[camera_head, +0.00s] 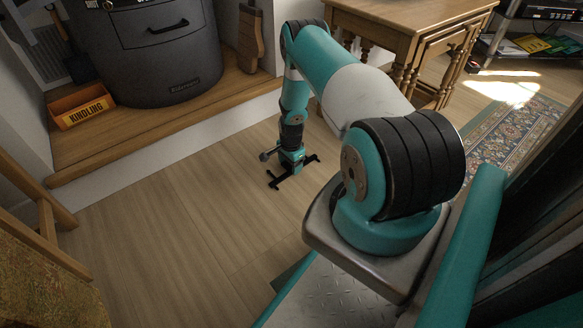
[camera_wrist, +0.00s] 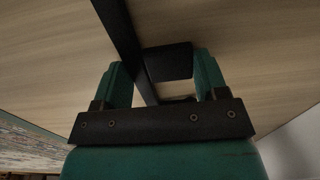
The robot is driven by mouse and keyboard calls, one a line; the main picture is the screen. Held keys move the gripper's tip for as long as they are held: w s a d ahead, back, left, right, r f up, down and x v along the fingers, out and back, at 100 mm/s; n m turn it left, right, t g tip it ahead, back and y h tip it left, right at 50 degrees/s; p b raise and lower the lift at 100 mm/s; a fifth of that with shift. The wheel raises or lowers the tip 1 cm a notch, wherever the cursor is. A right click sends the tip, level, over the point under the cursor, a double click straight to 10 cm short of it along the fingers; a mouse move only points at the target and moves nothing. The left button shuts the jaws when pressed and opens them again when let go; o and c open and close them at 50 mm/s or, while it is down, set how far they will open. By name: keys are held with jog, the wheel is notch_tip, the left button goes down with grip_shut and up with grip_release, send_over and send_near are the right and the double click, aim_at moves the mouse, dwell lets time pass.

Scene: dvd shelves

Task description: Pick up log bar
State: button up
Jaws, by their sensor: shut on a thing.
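The log bar (camera_head: 279,181) is a thin black bar with short crosspieces at its ends. It shows under my gripper (camera_head: 292,163) in the head view, low over the wooden floor. I cannot tell whether it touches the floor. In the wrist view the log bar (camera_wrist: 124,34) runs from the top edge down between the two teal fingers of my gripper (camera_wrist: 161,72). My gripper is shut on it. The part nearest the palm is partly hidden by the gripper.
A raised wooden hearth (camera_head: 125,135) holds a dark stove (camera_head: 165,60) and an orange kindling box (camera_head: 83,108). A wooden nest of tables (camera_head: 400,22) stands behind my arm. A patterned rug (camera_head: 510,130) lies at right. Floor left of my gripper is clear; a chair (camera_head: 48,225) is at far left.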

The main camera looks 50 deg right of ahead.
notch_tip(320, 180, up, 20)
jog(key=p, duration=1.1)
